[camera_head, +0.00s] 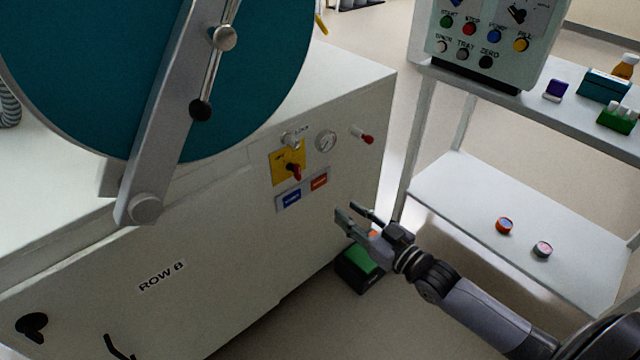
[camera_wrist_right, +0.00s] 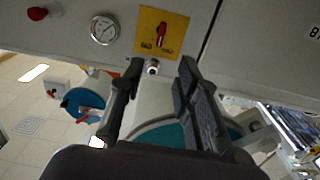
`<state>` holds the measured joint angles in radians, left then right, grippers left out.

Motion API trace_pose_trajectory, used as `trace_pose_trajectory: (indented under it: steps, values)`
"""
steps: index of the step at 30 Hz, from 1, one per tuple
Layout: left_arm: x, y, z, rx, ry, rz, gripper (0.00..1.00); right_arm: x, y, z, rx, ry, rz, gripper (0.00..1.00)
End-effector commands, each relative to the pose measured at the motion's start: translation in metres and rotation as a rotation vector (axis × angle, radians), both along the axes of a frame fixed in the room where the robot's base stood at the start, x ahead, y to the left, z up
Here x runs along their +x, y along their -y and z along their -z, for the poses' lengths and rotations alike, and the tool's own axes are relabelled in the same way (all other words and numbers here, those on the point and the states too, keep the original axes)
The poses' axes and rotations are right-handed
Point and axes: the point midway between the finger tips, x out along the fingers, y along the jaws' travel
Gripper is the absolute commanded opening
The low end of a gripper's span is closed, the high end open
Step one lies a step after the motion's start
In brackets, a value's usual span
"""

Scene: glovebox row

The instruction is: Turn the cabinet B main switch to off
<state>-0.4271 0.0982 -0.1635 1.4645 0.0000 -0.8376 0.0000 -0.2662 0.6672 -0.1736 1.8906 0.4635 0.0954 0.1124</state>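The cabinet (camera_head: 225,245) is white and marked "ROW B". Its main switch (camera_head: 293,171) is a red handle on a yellow plate (camera_head: 280,160) on the cabinet front; the plate's small lettering is unreadable. The handle slants slightly, lower end to the right. In the right wrist view, the red switch handle (camera_wrist_right: 162,34) shows uncovered, just beyond the fingertips. My right gripper (camera_head: 354,210) is open and empty, to the right of and below the switch, apart from it. Its two fingers also show in the wrist view (camera_wrist_right: 158,68). My left gripper is not in view.
Close around the switch are a small valve (camera_head: 295,136), a gauge (camera_head: 326,141), a red-tipped knob (camera_head: 364,135), and blue (camera_head: 290,198) and orange (camera_head: 319,182) labels. A round teal door (camera_head: 260,75) stands at left. A shelf rack (camera_head: 470,185) stands at right. A green-topped box (camera_head: 360,262) sits on the floor.

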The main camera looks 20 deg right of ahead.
Motion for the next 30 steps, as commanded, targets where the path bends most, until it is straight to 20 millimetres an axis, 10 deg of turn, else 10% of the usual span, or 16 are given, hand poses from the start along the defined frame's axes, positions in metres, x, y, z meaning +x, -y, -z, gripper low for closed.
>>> trace_pose_trajectory:
  steps: [30]
  values:
    - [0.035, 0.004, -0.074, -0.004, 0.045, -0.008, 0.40, 0.156, -0.059, -0.005, 0.004, 0.011, -0.006, 0.30]
